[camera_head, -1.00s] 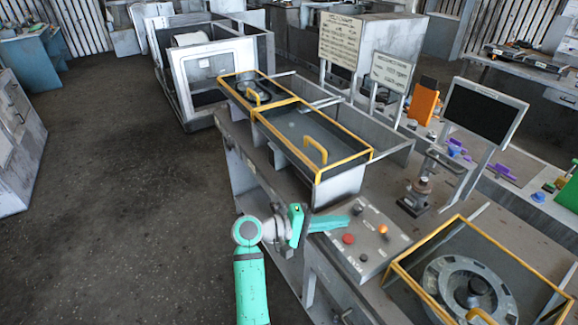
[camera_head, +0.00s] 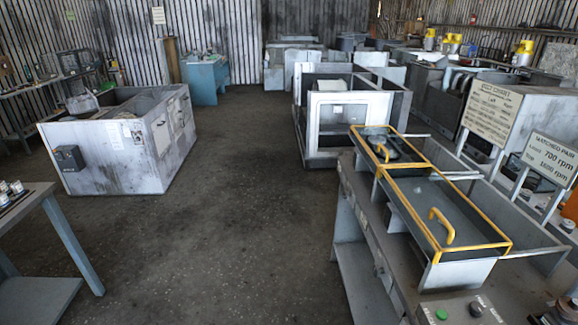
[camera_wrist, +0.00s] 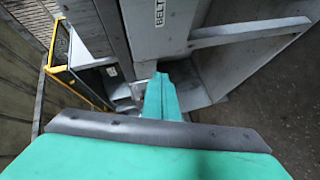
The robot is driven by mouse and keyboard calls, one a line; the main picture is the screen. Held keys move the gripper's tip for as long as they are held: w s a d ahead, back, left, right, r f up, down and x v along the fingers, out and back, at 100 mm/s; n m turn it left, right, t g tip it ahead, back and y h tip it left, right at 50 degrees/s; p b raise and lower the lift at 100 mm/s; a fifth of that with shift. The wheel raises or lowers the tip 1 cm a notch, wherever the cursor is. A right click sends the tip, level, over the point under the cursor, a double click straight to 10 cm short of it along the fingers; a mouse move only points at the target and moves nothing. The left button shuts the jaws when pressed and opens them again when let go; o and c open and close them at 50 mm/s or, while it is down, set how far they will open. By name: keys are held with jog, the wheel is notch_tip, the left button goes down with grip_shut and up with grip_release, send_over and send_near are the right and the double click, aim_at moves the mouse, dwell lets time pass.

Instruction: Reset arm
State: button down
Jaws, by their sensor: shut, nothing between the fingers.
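My gripper (camera_wrist: 160,88) shows in the wrist view as narrow teal fingers held together, with nothing between them. It points toward the side of a grey metal bench (camera_wrist: 222,62) whose label reads "BELT". Whether the fingertips touch anything is hard to tell. A teal part of my own arm with a dark edge strip fills the bottom of that view. My arm and gripper are not in the head view.
The workbench (camera_head: 379,258) on the right carries yellow-framed covers with handles (camera_head: 441,226), signs (camera_head: 492,107) and a button panel (camera_head: 455,312). A grey cabinet (camera_head: 105,155) and a table (camera_head: 52,215) stand left. The floor (camera_head: 240,220) between is clear.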

jog(key=s+a+f+t+y, duration=0.1)
jog(key=s+a+f+y, duration=0.25)
jog(key=s+a, duration=0.4)
jog(key=s+a+f+t+y, duration=0.2)
jog(key=s+a+y, duration=0.2)
jog(key=s+a, duration=0.35)
jog(key=s+a+r+m+y, duration=0.1)
jog(key=s+a+r, duration=0.1)
jog(key=s, duration=0.3)
jog(key=s+a+r+m+t+y, duration=0.1)
jog(key=s+a+r+m, duration=0.1)
jog(key=s+r, duration=0.3)
jog(key=s+a+r+m+y, duration=0.1)
jog(key=s+a+r+m, duration=0.1)
jog(key=s, duration=0.3)
jog(key=shift+s+a+r+t, duration=0.25)
jog(key=shift+a+r+t, duration=0.15)
jog(key=shift+a+r, duration=0.4)
jog(key=shift+y, duration=0.25)
